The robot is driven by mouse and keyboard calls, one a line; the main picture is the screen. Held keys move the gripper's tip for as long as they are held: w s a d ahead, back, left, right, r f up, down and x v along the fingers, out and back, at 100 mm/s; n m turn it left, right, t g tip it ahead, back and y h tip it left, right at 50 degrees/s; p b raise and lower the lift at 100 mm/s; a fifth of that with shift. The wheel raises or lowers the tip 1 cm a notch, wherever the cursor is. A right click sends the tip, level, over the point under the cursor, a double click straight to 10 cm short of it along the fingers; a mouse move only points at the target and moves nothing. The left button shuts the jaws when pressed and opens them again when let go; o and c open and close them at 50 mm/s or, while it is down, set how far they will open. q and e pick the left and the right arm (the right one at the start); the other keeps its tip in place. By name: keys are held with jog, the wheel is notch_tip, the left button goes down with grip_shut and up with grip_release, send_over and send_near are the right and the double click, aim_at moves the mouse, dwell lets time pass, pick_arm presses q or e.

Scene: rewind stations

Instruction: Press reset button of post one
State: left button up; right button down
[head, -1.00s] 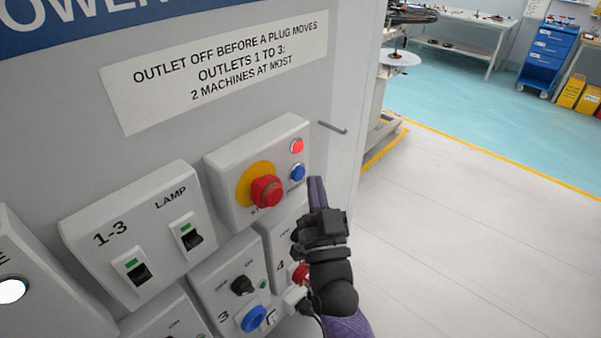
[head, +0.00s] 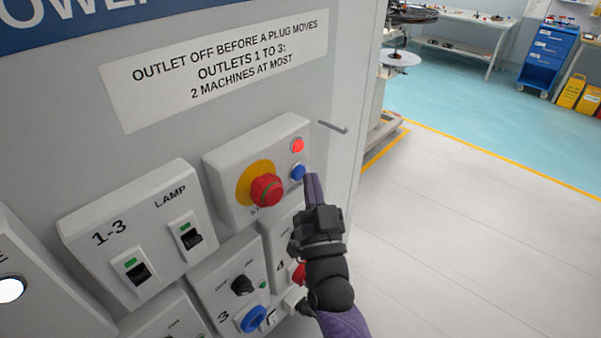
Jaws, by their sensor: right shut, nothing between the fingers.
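The post's control box (head: 225,165) is on the grey cabinet front in the head view. It carries a red mushroom stop button (head: 267,190) on a yellow disc, a lit red lamp (head: 297,146) and a small blue button (head: 297,172) below the lamp. I take the blue button as the reset button; no label on it is readable. My right gripper (head: 312,180) is shut and empty, its fingertips just right of the blue button. I cannot tell whether they touch it. My left gripper is not in view.
Below are a lamp switch box (head: 150,260), an outlet box with a blue socket (head: 254,318) and a black knob (head: 242,285). A metal hook (head: 332,127) sticks out above my gripper. Open floor (head: 470,240) lies to the right.

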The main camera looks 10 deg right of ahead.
jog(key=shift+w+a+r, duration=0.15)
jog(key=shift+w+a, duration=0.25)
dwell(0.8)
jog(key=shift+s+d+r+p, duration=0.15)
jog(key=shift+s+d+p, duration=0.15)
jog(key=shift+s+p, duration=0.25)
jog(key=shift+s+d, duration=0.1)
jog(key=shift+s, duration=0.1)
jog(key=s+d+p, duration=0.2)
jog(key=s+d, duration=0.1)
jog(key=s, duration=0.1)
jog(key=shift+d, duration=0.15)
dwell(0.3)
dwell(0.5)
